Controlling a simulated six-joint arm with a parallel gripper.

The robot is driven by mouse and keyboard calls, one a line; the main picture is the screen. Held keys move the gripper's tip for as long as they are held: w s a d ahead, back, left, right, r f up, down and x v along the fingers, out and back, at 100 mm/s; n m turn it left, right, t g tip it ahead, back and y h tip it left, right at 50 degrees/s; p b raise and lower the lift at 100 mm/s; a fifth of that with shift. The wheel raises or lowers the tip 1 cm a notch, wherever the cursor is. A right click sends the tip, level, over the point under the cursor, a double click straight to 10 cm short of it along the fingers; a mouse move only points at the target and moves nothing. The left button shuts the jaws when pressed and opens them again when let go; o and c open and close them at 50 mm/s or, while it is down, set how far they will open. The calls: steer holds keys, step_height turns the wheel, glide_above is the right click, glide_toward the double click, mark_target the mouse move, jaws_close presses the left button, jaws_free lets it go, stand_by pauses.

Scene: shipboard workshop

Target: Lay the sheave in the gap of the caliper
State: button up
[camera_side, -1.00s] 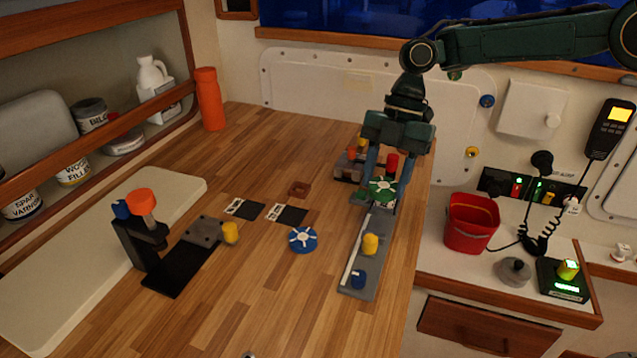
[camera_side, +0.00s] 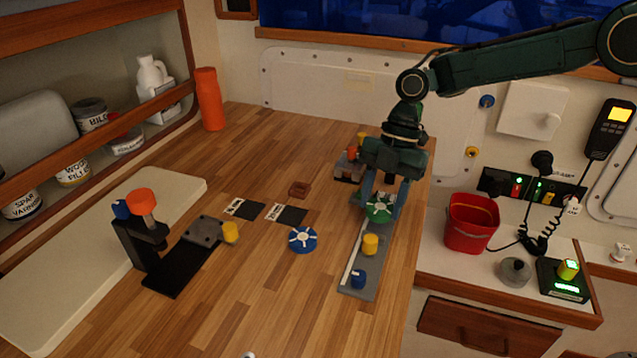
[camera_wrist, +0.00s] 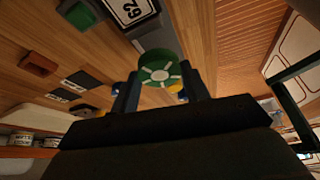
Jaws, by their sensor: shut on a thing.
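The green sheave (camera_side: 379,207), a wheel with white spokes, is between the fingers of my gripper (camera_side: 382,195). It also shows in the wrist view (camera_wrist: 160,67) between the two fingers (camera_wrist: 161,85). My gripper is shut on it, above the far part of a long grey rail (camera_side: 358,283). This rail, with a white strip along its left edge, looks like the caliper. It carries a yellow peg (camera_side: 370,244) and a blue peg (camera_side: 358,279). Its far end is hidden by my gripper, so I cannot tell whether the sheave touches it.
A blue wheel (camera_side: 303,239) lies left of the rail. A black stand (camera_side: 143,245) with an orange knob is at the left. Dark cards (camera_side: 291,215) and a small brown block (camera_side: 299,189) lie mid-table. A small fixture (camera_side: 348,166) stands behind my gripper.

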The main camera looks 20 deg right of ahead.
mark_target(384, 202)
steer(key=shift+f, duration=1.55)
steer(key=shift+f, duration=0.25)
steer(key=o, duration=1)
steer(key=v, duration=1.2)
steer(key=shift+r, duration=0.15)
